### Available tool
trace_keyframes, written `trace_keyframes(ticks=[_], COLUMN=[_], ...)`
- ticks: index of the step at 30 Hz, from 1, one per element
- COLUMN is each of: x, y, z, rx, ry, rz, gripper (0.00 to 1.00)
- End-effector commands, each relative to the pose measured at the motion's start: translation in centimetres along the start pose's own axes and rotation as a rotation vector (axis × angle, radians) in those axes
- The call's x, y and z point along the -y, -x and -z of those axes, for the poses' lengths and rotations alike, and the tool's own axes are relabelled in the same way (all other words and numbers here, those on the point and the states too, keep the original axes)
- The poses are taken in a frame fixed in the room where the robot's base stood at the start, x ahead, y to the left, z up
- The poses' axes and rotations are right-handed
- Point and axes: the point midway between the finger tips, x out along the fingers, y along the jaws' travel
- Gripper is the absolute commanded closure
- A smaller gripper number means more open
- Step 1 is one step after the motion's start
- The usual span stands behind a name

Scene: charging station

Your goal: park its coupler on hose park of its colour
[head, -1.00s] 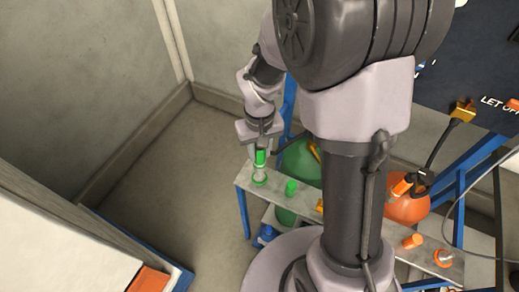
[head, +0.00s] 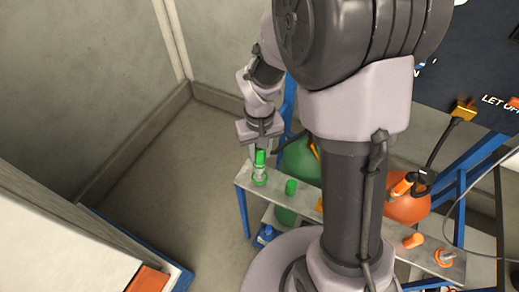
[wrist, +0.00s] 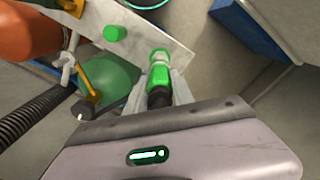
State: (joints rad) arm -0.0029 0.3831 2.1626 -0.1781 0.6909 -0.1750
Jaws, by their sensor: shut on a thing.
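The green coupler (head: 260,157) stands roughly upright at the left end of the metal shelf. My gripper (head: 258,161) comes down from above and is shut on it. In the wrist view the coupler (wrist: 160,73), green with a black rear part, lies between my two pale fingers. A green ring, seemingly the green hose park (head: 260,182), shows directly below the coupler on the shelf. The coupler's lower end is at or very near it; I cannot tell whether it is fully seated.
A short green cap (head: 291,187) stands on the shelf (head: 275,193) to the right. Green (head: 300,155) and orange (head: 408,208) rounded tanks are behind. An orange cap (head: 414,240) and orange-ringed fitting (head: 444,257) sit further right. Open floor lies left.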

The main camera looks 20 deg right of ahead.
Motion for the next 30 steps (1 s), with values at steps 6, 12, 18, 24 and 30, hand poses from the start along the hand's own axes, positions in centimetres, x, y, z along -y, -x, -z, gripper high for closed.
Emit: trace_keyframes(ticks=[6, 12, 18, 24, 30], x=[0.0, 0.0, 0.0, 0.0, 0.0], y=[-0.7, -1.1, -1.6, -2.1, -2.6], z=[0.0, 0.0, 0.0, 0.0, 0.0], rx=[0.000, 0.000, 0.000, 0.000, 0.000], ry=[0.000, 0.000, 0.000, 0.000, 0.000], rz=[0.000, 0.000, 0.000, 0.000, 0.000], gripper=[1.00, 1.00, 1.00, 1.00, 1.00])
